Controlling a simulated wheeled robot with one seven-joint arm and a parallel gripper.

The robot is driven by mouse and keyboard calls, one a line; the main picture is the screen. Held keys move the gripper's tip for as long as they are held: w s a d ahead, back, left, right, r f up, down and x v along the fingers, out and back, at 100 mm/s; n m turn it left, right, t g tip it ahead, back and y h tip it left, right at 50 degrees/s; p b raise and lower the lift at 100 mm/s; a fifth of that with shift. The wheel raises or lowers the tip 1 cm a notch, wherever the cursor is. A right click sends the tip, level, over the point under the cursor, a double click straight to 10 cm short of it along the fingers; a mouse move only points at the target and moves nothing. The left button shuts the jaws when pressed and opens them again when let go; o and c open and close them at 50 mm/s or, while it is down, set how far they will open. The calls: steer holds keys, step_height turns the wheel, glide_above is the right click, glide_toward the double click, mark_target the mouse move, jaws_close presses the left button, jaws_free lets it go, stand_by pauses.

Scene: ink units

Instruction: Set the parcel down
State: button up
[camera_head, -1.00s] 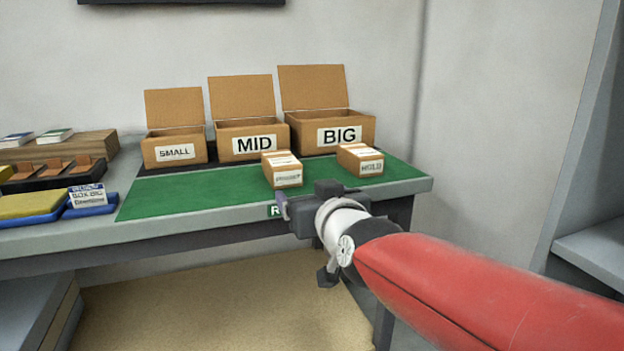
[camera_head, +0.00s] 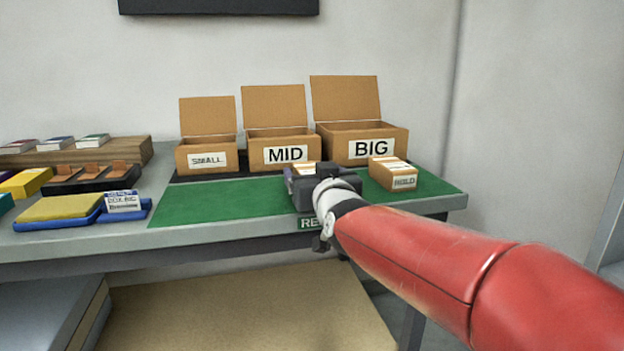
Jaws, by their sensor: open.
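A small brown parcel (camera_head: 304,164) lies on the green mat in front of the MID box. My gripper (camera_head: 300,180) is in front of it and hides most of it, so only a bit of its top shows. The gripper is open; whether its fingers are beside the parcel or touching it cannot be told. A second brown parcel (camera_head: 390,172) with a white label stands on the mat to the right, apart from the gripper.
Open cartons marked SMALL (camera_head: 207,160), MID (camera_head: 262,151) and BIG (camera_head: 342,148) stand behind the green mat (camera_head: 205,202). A yellow-and-blue pad (camera_head: 62,208) and a dark tray (camera_head: 92,178) lie to the left. The mat's left part is clear.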

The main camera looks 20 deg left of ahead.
steer(key=c, duration=1.3)
steer(key=shift+r, duration=0.1)
